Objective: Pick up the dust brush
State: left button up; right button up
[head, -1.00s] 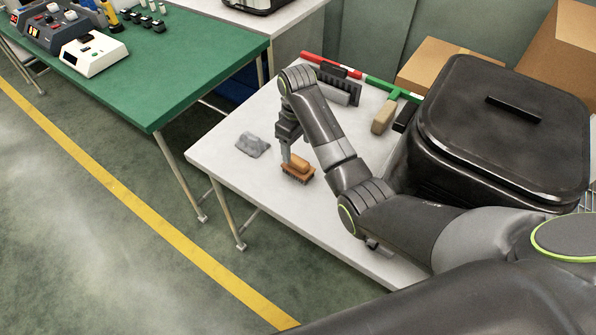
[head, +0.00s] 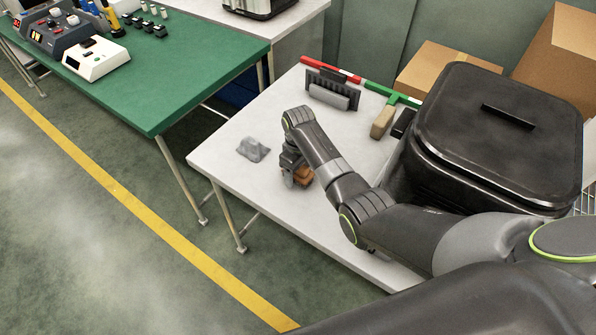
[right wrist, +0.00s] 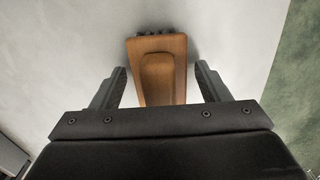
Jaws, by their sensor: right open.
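The dust brush (head: 305,176) has an orange-brown wooden body and sits on the white table, partly hidden behind my right gripper (head: 293,180) in the head view. In the right wrist view the wooden brush (right wrist: 160,68) lies between the two open fingers of my right gripper (right wrist: 161,88), with dark bristles at its far edge. A gap shows on each side between finger and wood. My left gripper is not in view.
A grey crumpled cloth (head: 252,149) lies left of the gripper. A large black bin (head: 500,130) stands at right.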

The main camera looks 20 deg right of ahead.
jog(key=c, duration=1)
jog(key=shift+o, duration=0.2)
notch_tip(320, 180, up, 10)
jog(key=shift+r+b, duration=0.1)
jog(key=shift+b, duration=0.25)
